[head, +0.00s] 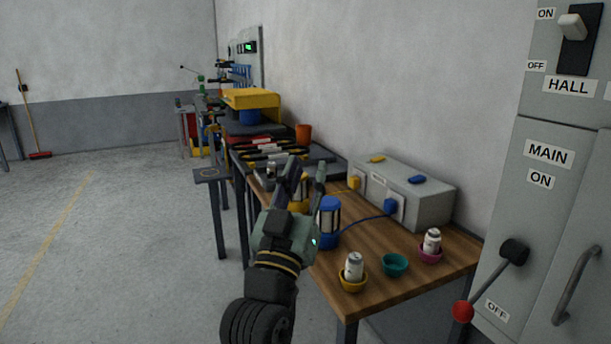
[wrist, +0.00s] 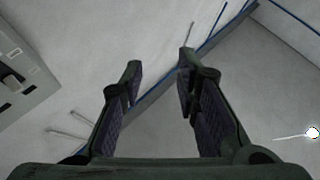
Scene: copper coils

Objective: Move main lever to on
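The main lever (head: 490,283) is on the grey panel at the right of the head view. It has a black pivot hub and a red ball knob (head: 462,311). It slants down and left from the hub, with the knob near the OFF label (head: 496,310) and well below the MAIN and ON labels (head: 541,179). My gripper (head: 307,168) is over the workbench, left of the panel and apart from the lever. Its fingers (wrist: 158,75) are spread in the wrist view with nothing between them. The lever is not visible in the wrist view.
A HALL switch (head: 573,27) sits above the lever, and a door handle (head: 576,285) is to its right. The workbench (head: 398,290) holds blue and yellow lanterns, small bowls, cans and a grey box (head: 405,195). The floor at left (head: 130,250) is clear.

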